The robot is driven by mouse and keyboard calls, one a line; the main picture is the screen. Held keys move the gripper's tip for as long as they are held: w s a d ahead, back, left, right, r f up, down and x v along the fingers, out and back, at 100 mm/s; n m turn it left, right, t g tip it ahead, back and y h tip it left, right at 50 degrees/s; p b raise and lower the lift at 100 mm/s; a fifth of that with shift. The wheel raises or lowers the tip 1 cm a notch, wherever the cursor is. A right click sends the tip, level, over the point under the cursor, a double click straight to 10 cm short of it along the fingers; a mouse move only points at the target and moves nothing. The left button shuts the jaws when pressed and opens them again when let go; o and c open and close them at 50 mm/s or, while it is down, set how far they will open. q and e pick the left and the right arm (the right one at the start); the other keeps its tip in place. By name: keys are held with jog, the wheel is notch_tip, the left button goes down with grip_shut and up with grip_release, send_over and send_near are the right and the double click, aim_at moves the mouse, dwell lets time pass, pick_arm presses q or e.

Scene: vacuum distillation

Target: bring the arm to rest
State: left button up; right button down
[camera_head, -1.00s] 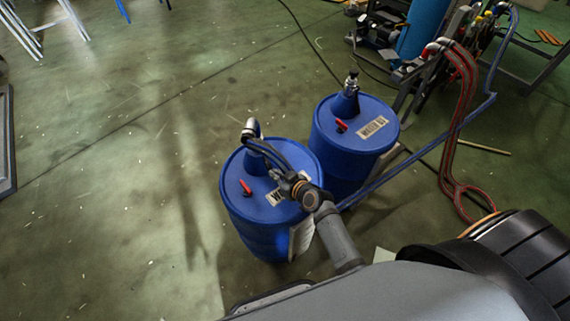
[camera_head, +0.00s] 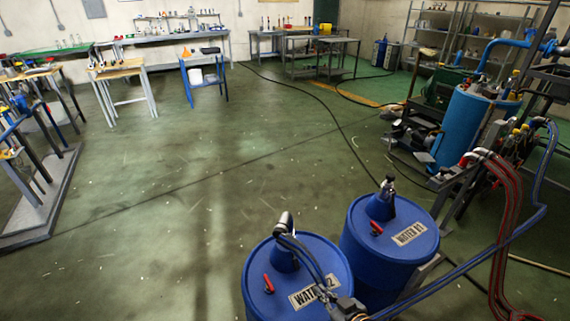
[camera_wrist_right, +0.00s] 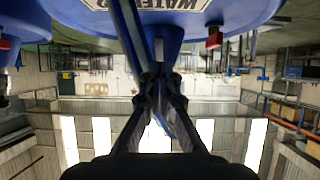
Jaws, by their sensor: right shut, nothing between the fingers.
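My right gripper (camera_head: 331,297) is only partly in view at the bottom edge of the head view, over the front blue drum (camera_head: 262,262). In the right wrist view its dark fingers (camera_wrist_right: 160,78) are shut with nothing between them. A blue hose (camera_wrist_right: 131,35) passes close by the fingers there; I cannot tell whether they touch it. The hose runs from the silver elbow fitting (camera_head: 284,225) on the front drum. My left gripper is not in view.
A second blue drum (camera_head: 375,262), labelled as water, stands right behind the front one. Red hoses (camera_head: 508,200) and a blue tank (camera_head: 462,125) are at the right. Benches (camera_head: 175,60) line the back.

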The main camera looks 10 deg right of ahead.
jog(key=s+d+r+m+g+h, duration=0.25)
jog(key=s+d+g+h, duration=0.25)
jog(key=s+d+g, duration=0.45)
jog(key=s+d+f+p, duration=0.1)
jog(key=s+f+p, duration=0.15)
jog(key=f, duration=0.75)
jog(key=s+f+p, duration=0.1)
jog(key=f+p, duration=0.3)
jog(key=f, duration=0.7)
jog(key=s+f+p, duration=0.2)
jog(key=s+f, duration=0.3)
jog(key=s, duration=0.4)
jog(key=s+d+f+m+p, duration=0.1)
jog(key=s+f+p, duration=0.1)
jog(key=s+f, duration=0.4)
jog(key=s, duration=0.3)
jog(key=shift+s+d+f+g, duration=0.15)
jog(key=shift+s+d+g, duration=0.05)
jog(key=shift+s+g, duration=0.2)
